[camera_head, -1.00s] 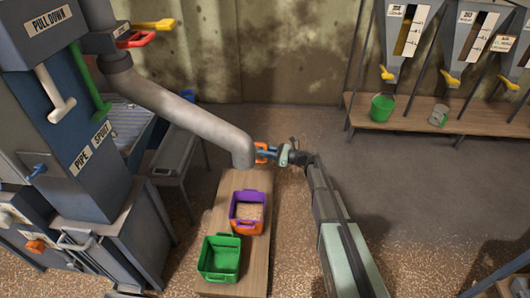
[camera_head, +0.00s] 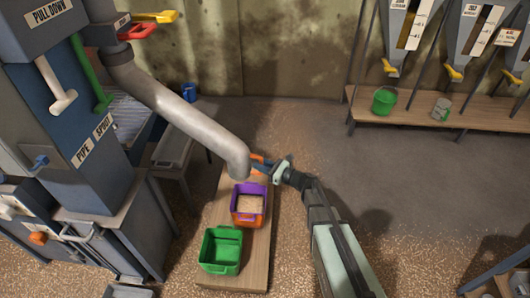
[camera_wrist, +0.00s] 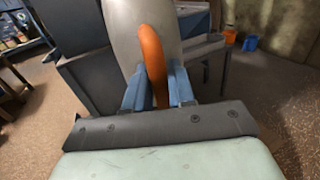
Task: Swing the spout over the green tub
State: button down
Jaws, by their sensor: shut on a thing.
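The grey pipe spout (camera_head: 190,122) slants down from the tower, and its open end hangs near the far edge of the purple-and-orange tub (camera_head: 235,218). The green tub (camera_head: 206,246) stands nearer on the same bench, apart from the spout end. My gripper (camera_head: 261,164) reaches in from the right and is shut on the spout's orange handle (camera_wrist: 152,62). In the wrist view, blue fingers (camera_wrist: 157,90) sit on both sides of this handle, with the grey pipe (camera_wrist: 127,22) behind it. The spout's mouth is hidden from above.
The purple-and-orange tub holds pale grain. The wooden bench (camera_head: 258,265) carries both tubs. The blue-grey tower (camera_head: 75,130) with levers stands at left. Hoppers and a shelf (camera_head: 410,115) with a green bucket (camera_head: 384,100) are at the back right. Floor at right is open.

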jog(key=s+a, duration=0.4)
jog(key=s, duration=0.5)
jog(key=s+a, duration=0.4)
jog(key=s, duration=0.5)
jog(key=shift+s, duration=0.15)
jog(key=c, duration=1.1)
grip_release()
jog(key=shift+d, duration=0.1)
jog(key=w+d, duration=0.2)
jog(key=w, duration=0.3)
jog(key=w+d, duration=0.2)
jog(key=w, duration=0.3)
jog(key=w+d, duration=0.3)
jog(key=w, duration=0.3)
jog(key=w+d+n+g+y, duration=0.1)
jog(key=w+d+n+g, duration=0.1)
jog(key=w, duration=1.1)
jog(key=shift+w+n+g, duration=0.25)
jog(key=shift+n+g, duration=0.05)
jog(key=shift+g, duration=0.5)
